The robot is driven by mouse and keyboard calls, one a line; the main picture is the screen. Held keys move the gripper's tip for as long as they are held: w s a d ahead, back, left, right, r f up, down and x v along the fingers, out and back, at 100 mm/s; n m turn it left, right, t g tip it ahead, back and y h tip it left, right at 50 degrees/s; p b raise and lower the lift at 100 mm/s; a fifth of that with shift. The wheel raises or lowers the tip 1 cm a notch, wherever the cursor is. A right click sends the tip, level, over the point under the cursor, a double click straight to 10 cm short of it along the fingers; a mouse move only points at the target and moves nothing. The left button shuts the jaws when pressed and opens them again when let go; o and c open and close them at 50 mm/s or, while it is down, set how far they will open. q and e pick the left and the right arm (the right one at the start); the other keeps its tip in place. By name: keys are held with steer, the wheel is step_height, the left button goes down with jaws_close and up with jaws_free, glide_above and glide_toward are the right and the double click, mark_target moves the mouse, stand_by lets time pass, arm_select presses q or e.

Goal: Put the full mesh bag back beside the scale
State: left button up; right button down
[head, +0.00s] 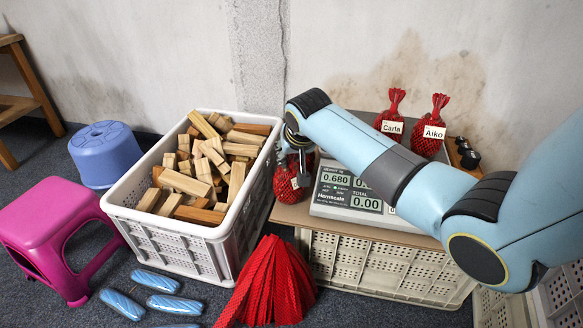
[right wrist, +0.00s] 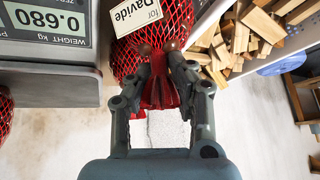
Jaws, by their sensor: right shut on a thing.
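The full red mesh bag (head: 286,186) is at the left side of the scale (head: 345,202) in the head view. Its label reads "for Davide" in the right wrist view (right wrist: 128,54). My right gripper (right wrist: 159,68) is shut on the gathered neck of the bag. In the head view this gripper (head: 297,148) is over the bag, partly hidden by my own arm. The scale display shows 0.680 kg. I cannot tell whether the bag's bottom touches the board (head: 290,215). My left gripper is not in view.
Two full bags labelled Carla (head: 391,113) and Aiko (head: 430,131) stand behind the scale. A white crate (head: 178,232) of wooden blocks is close on the left. Red empty mesh (head: 272,285) hangs in front. A pink stool (head: 50,230) and blue stool (head: 103,150) stand further left.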

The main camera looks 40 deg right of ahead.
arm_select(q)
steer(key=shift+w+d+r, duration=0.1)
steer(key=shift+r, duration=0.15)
arm_select(e)
steer(key=shift+s+a+f, duration=0.1)
steer(key=shift+s+f, duration=0.15)
steer(key=shift+f, duration=0.25)
steer(key=shift+s+f, duration=0.25)
steer(key=shift+f, duration=0.2)
steer(key=c, duration=0.7)
jaws_free()
steer(key=shift+f, duration=0.2)
steer(key=shift+o, duration=1.2)
steer(key=shift+w+r, duration=0.1)
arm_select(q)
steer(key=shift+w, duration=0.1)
arm_select(e)
steer(key=shift+r, duration=0.1)
steer(key=shift+w+r, duration=0.1)
